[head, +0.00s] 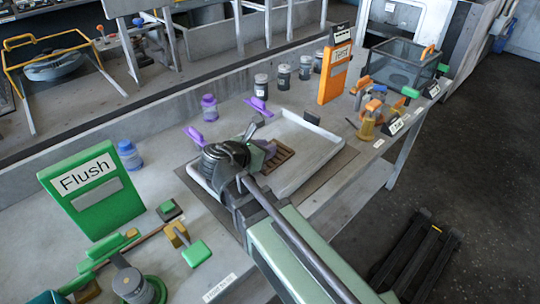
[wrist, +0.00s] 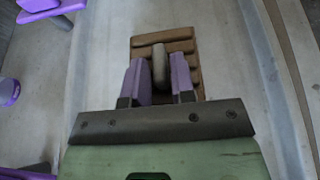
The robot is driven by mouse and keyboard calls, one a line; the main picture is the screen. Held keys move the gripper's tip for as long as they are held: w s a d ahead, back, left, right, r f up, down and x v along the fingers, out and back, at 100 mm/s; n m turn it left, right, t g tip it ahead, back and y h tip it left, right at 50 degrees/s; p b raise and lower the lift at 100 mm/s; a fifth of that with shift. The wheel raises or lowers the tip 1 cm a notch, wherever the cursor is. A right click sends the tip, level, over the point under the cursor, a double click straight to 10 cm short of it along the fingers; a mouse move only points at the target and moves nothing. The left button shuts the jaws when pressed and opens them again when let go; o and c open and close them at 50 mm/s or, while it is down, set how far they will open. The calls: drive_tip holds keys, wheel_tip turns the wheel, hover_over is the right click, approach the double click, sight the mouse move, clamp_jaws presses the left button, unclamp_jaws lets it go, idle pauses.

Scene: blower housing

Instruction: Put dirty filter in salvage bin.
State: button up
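A brown slatted block, which looks like the dirty filter (head: 282,157), lies in the pale tray. The wrist view shows this filter (wrist: 165,42) below my gripper, with a grey upright handle (wrist: 159,66) on it. My gripper (wrist: 160,72) has purple fingers on either side of that handle. A narrow gap seems to show beside the right finger, so the fingers look open around the handle. In the head view my gripper (head: 264,150) is partly hidden by its own wrist. A dark clear-walled bin (head: 400,72) stands at the far right of the bench; I cannot read a salvage label.
The pale tray (head: 325,145) has raised rims. A green "Flush" board (head: 92,187) and green-handled parts stand left. A purple-topped jar (head: 209,108) stands behind the tray.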

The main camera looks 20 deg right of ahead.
clamp_jaws()
wheel_tip(320, 180, up, 20)
drive_tip(key=p, duration=2)
